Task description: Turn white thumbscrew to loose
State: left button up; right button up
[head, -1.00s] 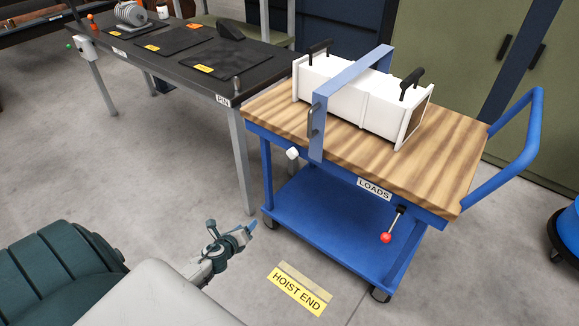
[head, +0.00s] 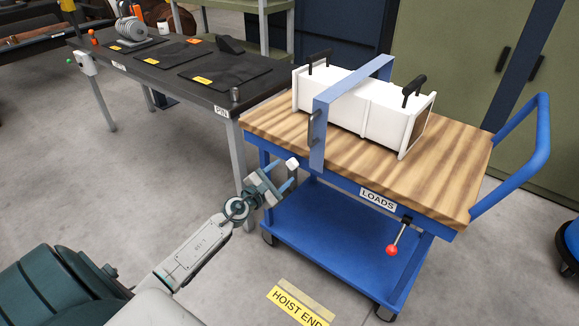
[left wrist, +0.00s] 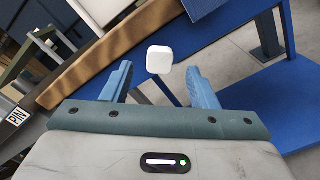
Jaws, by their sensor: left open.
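The white thumbscrew (head: 292,163) is a small white rounded block at the cart's left front corner, beside the foot of the blue strap. It also shows in the left wrist view (left wrist: 159,59), ahead of and roughly between my two blue fingertips. My left gripper (head: 283,179) is open and empty, with its fingers pointing at the thumbscrew from just below and left. In the left wrist view the fingers (left wrist: 160,82) stand apart on either side, and no contact with the thumbscrew shows. My right gripper is not in view.
The blue strap (head: 319,133) crosses a white box (head: 345,97) with black handles on the cart's wooden top (head: 440,185). A red-knobbed lever (head: 392,250) hangs at the cart's front. A dark table (head: 150,62) stands at left. Floor is clear before the cart.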

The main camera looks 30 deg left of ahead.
aim_at(292, 165)
pick_arm(q)
jog(key=shift+w+d, duration=0.2)
jog(key=shift+w, duration=2.15)
jog(key=c, duration=1)
